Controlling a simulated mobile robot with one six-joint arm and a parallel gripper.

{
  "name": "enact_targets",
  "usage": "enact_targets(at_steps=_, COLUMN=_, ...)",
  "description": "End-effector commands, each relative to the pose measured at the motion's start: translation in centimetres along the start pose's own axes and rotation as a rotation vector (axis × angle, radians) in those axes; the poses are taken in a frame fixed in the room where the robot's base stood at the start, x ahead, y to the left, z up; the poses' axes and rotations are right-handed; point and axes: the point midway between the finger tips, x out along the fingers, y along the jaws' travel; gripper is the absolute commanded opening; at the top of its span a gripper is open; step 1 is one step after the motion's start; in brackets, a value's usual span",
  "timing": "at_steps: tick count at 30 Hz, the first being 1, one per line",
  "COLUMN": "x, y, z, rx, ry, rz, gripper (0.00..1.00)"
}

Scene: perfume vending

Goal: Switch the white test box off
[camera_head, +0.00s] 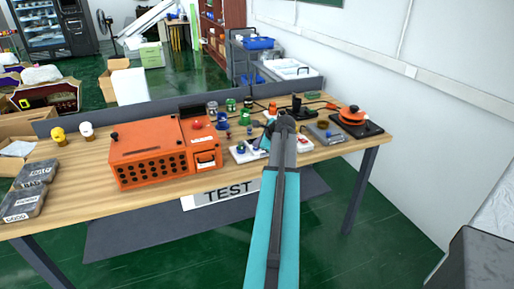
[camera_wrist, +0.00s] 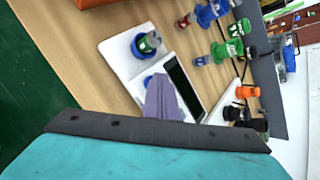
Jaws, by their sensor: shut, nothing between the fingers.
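The white test box (camera_wrist: 120,62) lies in the middle of the wrist view. A green-capped bottle (camera_wrist: 147,43) stands on it in a blue ring, and a dark screen (camera_wrist: 184,86) is on its face. My gripper (camera_wrist: 157,84) is shut and empty, with its grey fingers over the box beside the screen. Part of a blue round piece (camera_wrist: 148,80) shows by the fingertips; I cannot tell whether they touch it. In the head view the box (camera_head: 240,156) stands on the table, partly hidden behind my arm. No switch is clearly visible; the fingers hide part of the face.
An orange machine (camera_head: 150,160) stands left of the box on the wooden table (camera_head: 90,195). Several coloured bottles in holders (camera_head: 232,104) stand behind the box. A grey device (camera_head: 326,134) and an orange-and-black device (camera_head: 354,118) are to the right.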

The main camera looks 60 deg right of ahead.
Motion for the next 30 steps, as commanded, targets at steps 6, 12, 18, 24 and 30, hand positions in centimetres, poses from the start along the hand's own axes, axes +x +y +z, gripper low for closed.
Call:
enact_targets(at_steps=6, x=-0.1, y=-0.1, z=0.0, rx=0.0, ry=0.001, rz=0.001, gripper=0.0)
enact_targets(at_steps=12, x=-0.7, y=-0.5, z=0.4, rx=0.0, ry=0.001, rz=0.001, gripper=0.0)
enact_targets(at_steps=18, x=-1.2, y=-0.9, z=0.8, rx=0.0, ry=0.001, rz=0.0, gripper=0.0)
enact_targets(at_steps=24, x=-1.2, y=-0.9, z=0.8, rx=0.0, ry=0.001, rz=0.0, gripper=0.0)
enact_targets(at_steps=30, x=-1.2, y=-0.9, z=0.8, rx=0.001, ry=0.001, rz=0.0, gripper=0.0)
